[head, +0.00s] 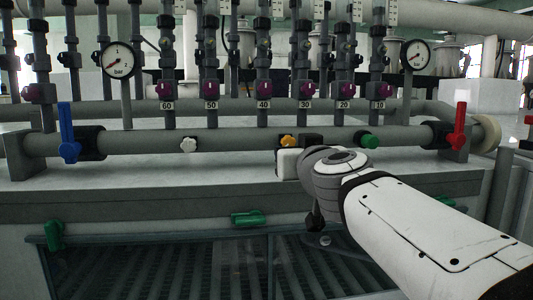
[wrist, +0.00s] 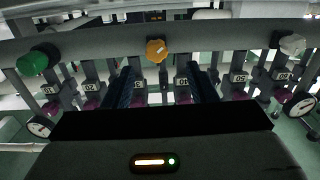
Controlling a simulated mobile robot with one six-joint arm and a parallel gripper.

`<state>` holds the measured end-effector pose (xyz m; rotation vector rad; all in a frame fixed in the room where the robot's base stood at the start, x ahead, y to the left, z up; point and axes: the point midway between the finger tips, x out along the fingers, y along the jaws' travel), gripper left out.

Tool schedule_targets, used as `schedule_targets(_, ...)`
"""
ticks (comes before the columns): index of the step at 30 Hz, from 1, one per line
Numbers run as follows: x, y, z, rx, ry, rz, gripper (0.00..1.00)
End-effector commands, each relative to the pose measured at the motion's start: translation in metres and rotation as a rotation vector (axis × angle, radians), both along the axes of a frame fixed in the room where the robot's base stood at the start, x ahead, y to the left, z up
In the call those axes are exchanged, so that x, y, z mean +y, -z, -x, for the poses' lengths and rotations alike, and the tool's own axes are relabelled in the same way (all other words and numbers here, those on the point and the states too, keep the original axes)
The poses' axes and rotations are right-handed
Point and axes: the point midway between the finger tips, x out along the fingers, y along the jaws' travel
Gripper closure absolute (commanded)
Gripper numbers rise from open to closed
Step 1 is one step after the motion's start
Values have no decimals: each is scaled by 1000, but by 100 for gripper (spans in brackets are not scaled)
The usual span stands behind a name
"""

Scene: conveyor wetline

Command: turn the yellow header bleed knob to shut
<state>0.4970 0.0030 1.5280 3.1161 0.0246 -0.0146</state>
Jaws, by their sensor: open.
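The yellow header bleed knob (head: 288,141) sits on the grey horizontal header pipe (head: 240,140), near the middle of the head view. It also shows in the wrist view (wrist: 156,50), near the top centre, with a small pale mark on its face. My gripper (wrist: 160,70) is open, with its two dark fingers apart and nothing between them. In the wrist view the knob appears beyond the fingertips, roughly between them and a little left of centre.
A white knob (head: 188,145) and a green knob (head: 369,140) sit on the same pipe, either side. A blue lever (head: 67,132) and a red lever (head: 459,126) stand at the pipe's ends. Numbered valve columns and two gauges (head: 118,60) rise behind.

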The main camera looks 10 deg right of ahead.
Motion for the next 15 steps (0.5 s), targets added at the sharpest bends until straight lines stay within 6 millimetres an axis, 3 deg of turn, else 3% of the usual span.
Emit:
schedule_targets(5,-4,-2,-11,-10,19,1,48)
schedule_targets(15,-3,-1,-60,-8,17,0,48)
